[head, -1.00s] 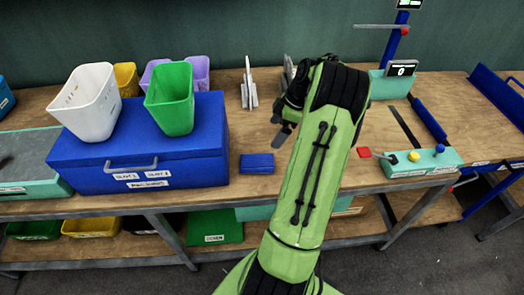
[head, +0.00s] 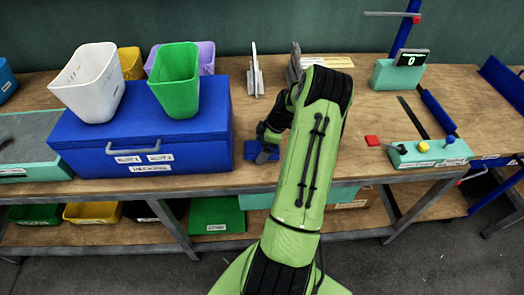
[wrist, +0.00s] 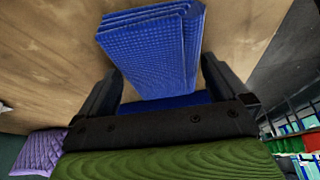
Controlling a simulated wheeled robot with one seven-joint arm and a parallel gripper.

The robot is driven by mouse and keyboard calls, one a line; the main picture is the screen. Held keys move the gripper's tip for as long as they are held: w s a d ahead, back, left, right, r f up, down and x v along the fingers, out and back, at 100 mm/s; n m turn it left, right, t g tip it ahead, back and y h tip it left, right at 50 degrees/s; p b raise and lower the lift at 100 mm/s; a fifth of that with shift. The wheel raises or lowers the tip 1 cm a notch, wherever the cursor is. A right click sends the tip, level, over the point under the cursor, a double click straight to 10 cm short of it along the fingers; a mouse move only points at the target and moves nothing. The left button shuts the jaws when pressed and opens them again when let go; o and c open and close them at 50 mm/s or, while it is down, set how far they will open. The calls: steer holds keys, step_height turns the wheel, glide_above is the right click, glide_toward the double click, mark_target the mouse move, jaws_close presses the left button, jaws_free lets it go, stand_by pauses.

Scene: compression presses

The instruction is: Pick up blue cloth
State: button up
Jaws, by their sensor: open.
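The folded blue cloth (wrist: 155,50) lies on the wooden bench top, and its stacked layers show in the wrist view. In the head view the cloth (head: 252,150) sits just right of the blue box and is partly hidden by my gripper. My gripper (head: 265,153) is low over the bench at the cloth. In the wrist view my gripper (wrist: 160,80) is open, with one dark finger on each side of the cloth's near part. I cannot tell whether the fingers touch it.
A blue box (head: 75,145) with a white bin (head: 88,85) and a green bin (head: 175,82) on it stands close left of my gripper. A teal control panel (head: 432,152) with knobs and a digital scale (head: 398,70) are to the right. Bare bench lies between.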

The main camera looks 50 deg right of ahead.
steer(key=c, duration=1.1)
steer(key=shift+o, duration=0.2)
step_height(320, 180, up, 10)
steer(key=p, duration=0.1)
steer(key=shift+p, duration=0.4)
